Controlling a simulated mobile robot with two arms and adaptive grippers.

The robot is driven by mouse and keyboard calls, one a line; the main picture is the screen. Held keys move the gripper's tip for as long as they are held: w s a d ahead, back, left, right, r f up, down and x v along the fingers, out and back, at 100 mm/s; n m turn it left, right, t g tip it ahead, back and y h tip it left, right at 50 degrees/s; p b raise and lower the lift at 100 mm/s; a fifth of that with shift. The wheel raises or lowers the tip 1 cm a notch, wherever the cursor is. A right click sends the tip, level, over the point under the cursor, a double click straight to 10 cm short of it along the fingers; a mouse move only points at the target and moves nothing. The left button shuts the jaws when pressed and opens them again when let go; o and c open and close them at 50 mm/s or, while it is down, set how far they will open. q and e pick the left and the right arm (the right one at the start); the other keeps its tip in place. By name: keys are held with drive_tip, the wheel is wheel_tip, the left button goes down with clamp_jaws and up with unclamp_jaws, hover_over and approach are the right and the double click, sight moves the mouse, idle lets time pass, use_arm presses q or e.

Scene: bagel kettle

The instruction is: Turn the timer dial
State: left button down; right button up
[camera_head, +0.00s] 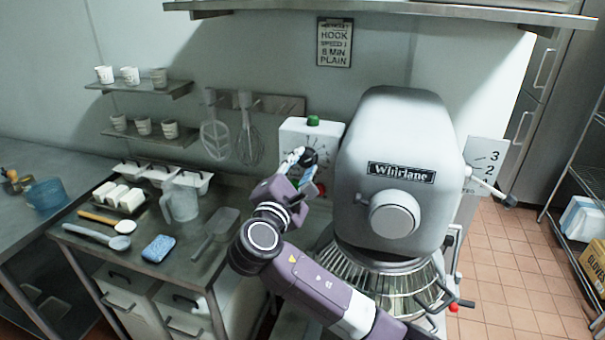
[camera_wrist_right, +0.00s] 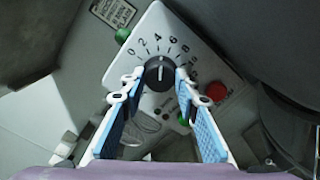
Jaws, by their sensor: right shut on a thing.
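The timer dial (camera_wrist_right: 159,73) is a black knob on a white panel (camera_wrist_right: 205,68) with numbers from 0 upward around it. Its white mark points up, roughly toward the 4. In the head view the dial (camera_head: 309,157) is partly covered by my right gripper (camera_head: 302,161), on the front of the white box (camera_head: 293,132) left of the mixer. In the right wrist view my right gripper (camera_wrist_right: 160,79) has its blue-padded fingers on either side of the dial, shut on it. My left gripper is not in view.
The grey Whirlane mixer (camera_head: 400,140) stands close on the right of the box, with a wire guard (camera_head: 390,285) below. A red button (camera_wrist_right: 216,91) and green button (camera_wrist_right: 123,35) are near the dial. A steel table (camera_head: 190,245) with utensils lies left.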

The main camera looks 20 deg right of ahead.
drive_tip(key=m+b, duration=0.2)
drive_tip(key=m, duration=0.1)
drive_tip(key=m+b, duration=0.2)
drive_tip(key=shift+f, duration=0.35)
drive_tip(key=shift+r+m+b, duration=0.15)
drive_tip(key=shift+m+b, duration=0.85)
drive_tip(key=shift+m, duration=0.6)
drive_tip(key=o, duration=1.2)
drive_tip(key=shift+r, duration=0.15)
drive_tip(key=shift+c, duration=0.2)
drive_tip(key=shift+s+a, duration=0.1)
drive_tip(key=v, duration=0.7)
